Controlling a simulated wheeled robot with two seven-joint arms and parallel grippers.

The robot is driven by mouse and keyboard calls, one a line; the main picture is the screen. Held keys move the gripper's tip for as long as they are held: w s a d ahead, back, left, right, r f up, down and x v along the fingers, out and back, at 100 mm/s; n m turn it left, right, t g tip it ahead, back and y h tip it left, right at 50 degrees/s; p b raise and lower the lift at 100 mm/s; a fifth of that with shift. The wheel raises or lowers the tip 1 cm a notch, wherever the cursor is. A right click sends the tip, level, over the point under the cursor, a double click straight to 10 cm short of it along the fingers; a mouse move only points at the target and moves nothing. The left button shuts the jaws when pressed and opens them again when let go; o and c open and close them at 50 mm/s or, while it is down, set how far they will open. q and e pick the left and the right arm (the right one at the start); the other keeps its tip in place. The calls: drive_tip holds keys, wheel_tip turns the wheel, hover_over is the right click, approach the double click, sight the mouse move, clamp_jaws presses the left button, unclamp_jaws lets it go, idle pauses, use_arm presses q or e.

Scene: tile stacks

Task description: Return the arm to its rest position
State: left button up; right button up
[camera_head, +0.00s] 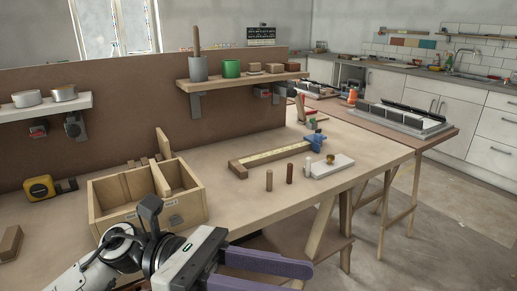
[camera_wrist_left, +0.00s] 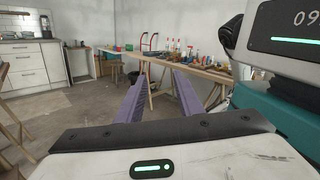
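My left gripper (camera_head: 290,281) comes in at the bottom of the head view, in front of the workbench's front edge. Its two purple fingers point to the right, and the lower one is partly cut off by the frame. In the left wrist view the two fingers of the left gripper (camera_wrist_left: 160,82) stand apart with a clear gap and nothing between them. The gripper is open and empty, and its fingers face the open room. My right gripper is not in view.
A wooden workbench (camera_head: 240,207) bears a divided wooden box (camera_head: 190,203) close behind my left arm. Open floor (camera_head: 440,235) is at right.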

use_arm(q)
drive_tip(key=w+a+n+t+h, duration=0.15)
drive_tip(key=w+n+t, duration=0.25)
drive_tip(key=n+t, duration=0.5)
drive_tip(key=w+a+n+t+h, duration=0.15)
drive_tip(key=w+n+t, duration=0.4)
drive_tip(key=n, duration=0.65)
drive_tip(key=w+a+f+n+t+y+p, duration=0.1)
drive_tip(key=a+f+n+t+y, duration=0.3)
drive_tip(key=f+n+y, duration=0.35)
drive_tip(key=w+a+f+n+t+y+p, duration=0.1)
drive_tip(key=a+f+n+t+y, duration=0.3)
drive_tip(key=f+n, duration=0.6)
drive_tip(key=s+a+f+n+g+y, duration=0.3)
drive_tip(key=s+f+n, duration=0.3)
drive_tip(key=s+f, duration=0.3)
drive_tip(key=s+a+f+n+g+y, duration=0.4)
drive_tip(key=s+f+n+g, duration=0.2)
drive_tip(key=f, duration=0.7)
drive_tip(key=s+n, duration=0.1)
drive_tip(key=s, duration=0.1)
drive_tip(key=shift+s+a, duration=0.35)
drive_tip(key=shift+a, duration=0.05)
